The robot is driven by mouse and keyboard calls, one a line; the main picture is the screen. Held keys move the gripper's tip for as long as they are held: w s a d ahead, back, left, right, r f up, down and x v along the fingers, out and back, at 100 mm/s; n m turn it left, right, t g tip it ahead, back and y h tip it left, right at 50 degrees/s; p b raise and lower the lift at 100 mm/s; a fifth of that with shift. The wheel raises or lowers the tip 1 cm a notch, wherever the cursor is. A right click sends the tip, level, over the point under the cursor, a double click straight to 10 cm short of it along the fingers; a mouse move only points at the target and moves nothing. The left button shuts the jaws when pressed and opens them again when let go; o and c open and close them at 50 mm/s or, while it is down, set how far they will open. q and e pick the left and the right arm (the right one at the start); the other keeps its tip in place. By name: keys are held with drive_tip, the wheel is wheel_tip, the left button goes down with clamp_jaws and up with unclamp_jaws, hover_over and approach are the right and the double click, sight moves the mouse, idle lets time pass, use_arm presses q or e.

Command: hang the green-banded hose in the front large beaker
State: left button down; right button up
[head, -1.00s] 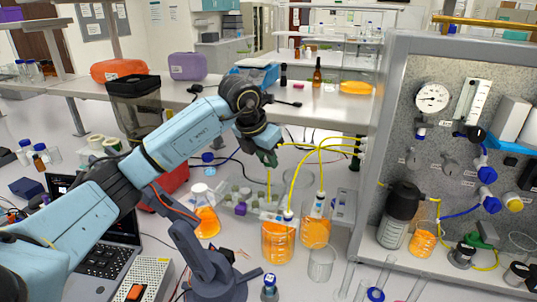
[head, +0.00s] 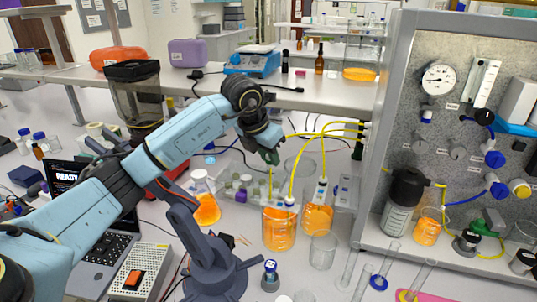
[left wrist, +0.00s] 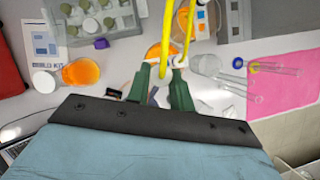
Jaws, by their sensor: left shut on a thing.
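The front large beaker (head: 279,232) holds orange liquid and stands on the bench in the middle of the head view. My left gripper (head: 270,158) has green fingers and is shut on a yellow hose (head: 270,184), above and slightly left of this beaker. The hose's lower part hangs down toward the beaker's rim; I cannot tell whether its end is inside. A green band cannot be made out. In the left wrist view the fingers (left wrist: 162,72) are beside two yellow hose runs, with orange liquid behind them. My right gripper is not in view.
A second orange beaker (head: 317,216) stands just behind to the right, with a yellow hose into it. Another hose (head: 293,180) runs to the front beaker. An empty beaker (head: 323,250) and an orange flask (head: 206,205) stand close by. The rig panel (head: 450,130) is at right.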

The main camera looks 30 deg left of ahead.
use_arm(q)
drive_tip(key=m+p, duration=0.1)
drive_tip(key=p, duration=0.1)
drive_tip(key=m+h+p, duration=0.1)
drive_tip(key=p, duration=0.1)
drive_tip(key=shift+w+a+r+m, duration=0.1)
drive_tip(key=shift+r+m, duration=0.05)
drive_tip(key=shift+m, duration=0.25)
drive_tip(key=shift+m+h+p, duration=0.3)
drive_tip(key=shift+m+p, duration=0.15)
drive_tip(key=shift+m, duration=0.05)
drive_tip(key=shift+f, duration=0.3)
